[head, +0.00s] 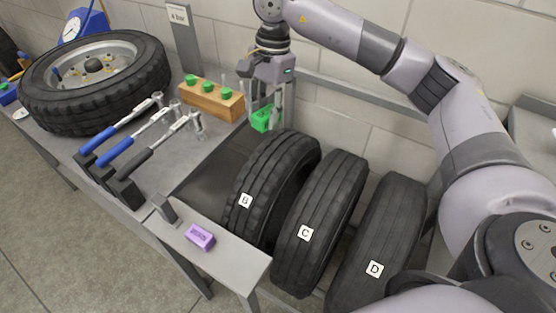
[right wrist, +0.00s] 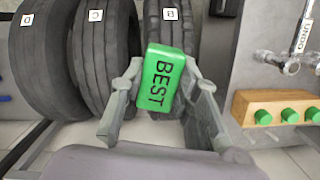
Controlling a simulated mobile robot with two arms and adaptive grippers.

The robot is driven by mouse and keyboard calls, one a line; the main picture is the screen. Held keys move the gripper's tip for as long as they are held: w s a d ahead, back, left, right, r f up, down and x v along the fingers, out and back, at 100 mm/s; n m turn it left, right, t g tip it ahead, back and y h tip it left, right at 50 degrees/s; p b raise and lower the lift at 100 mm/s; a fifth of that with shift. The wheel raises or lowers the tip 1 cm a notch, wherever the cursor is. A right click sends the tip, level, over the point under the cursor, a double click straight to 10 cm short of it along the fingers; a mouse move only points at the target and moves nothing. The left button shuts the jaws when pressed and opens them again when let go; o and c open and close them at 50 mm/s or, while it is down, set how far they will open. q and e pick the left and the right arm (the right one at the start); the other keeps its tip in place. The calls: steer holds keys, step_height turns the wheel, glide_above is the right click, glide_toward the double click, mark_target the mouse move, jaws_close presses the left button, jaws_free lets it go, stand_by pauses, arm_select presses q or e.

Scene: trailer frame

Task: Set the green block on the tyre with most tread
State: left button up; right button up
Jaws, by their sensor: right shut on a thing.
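My right gripper (head: 270,100) is shut on the green block (head: 262,118), just behind and above the top of tyre B. In the right wrist view the green block (right wrist: 163,78) reads "BEST" and sits between the fingers (right wrist: 160,100). Three tyres stand upright in a row: tyre B (head: 262,178), tyre C (head: 322,215) and tyre D (head: 385,225). Tyre B shows deep, chunky tread blocks. Tyre C shows shallower grooves, and tyre D looks nearly smooth. The block appears apart from tyre B. My left gripper is not in view.
A workbench (head: 190,165) at left holds a wheel (head: 150,75), several wrenches (head: 120,128) and a wooden block with green knobs (head: 212,99). A purple block (head: 200,237) lies on a narrow shelf (head: 230,262) before the tyres. A wall stands behind.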

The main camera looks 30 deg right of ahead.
steer(key=w+d+m+t+b, duration=0.1)
steer(key=w+d+m+b, duration=0.3)
steer(key=m, duration=0.5)
steer(key=m+t+b, duration=0.1)
steer(key=m+b, duration=0.4)
steer(key=m, duration=0.1)
glide_above(274, 151)
steer(key=shift+h, duration=0.4)
steer(key=f, duration=1.4)
steer(key=shift+s+d+f, duration=0.15)
steer(key=shift+s+f, duration=0.05)
steer(key=shift+f, duration=0.2)
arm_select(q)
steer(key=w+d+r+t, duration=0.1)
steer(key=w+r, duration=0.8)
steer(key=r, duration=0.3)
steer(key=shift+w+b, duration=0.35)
arm_select(e)
steer(key=shift+f, duration=2.4)
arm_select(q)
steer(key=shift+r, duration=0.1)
arm_select(e)
steer(key=shift+f, duration=0.15)
steer(key=o, duration=1.2)
steer(key=shift+c, duration=0.2)
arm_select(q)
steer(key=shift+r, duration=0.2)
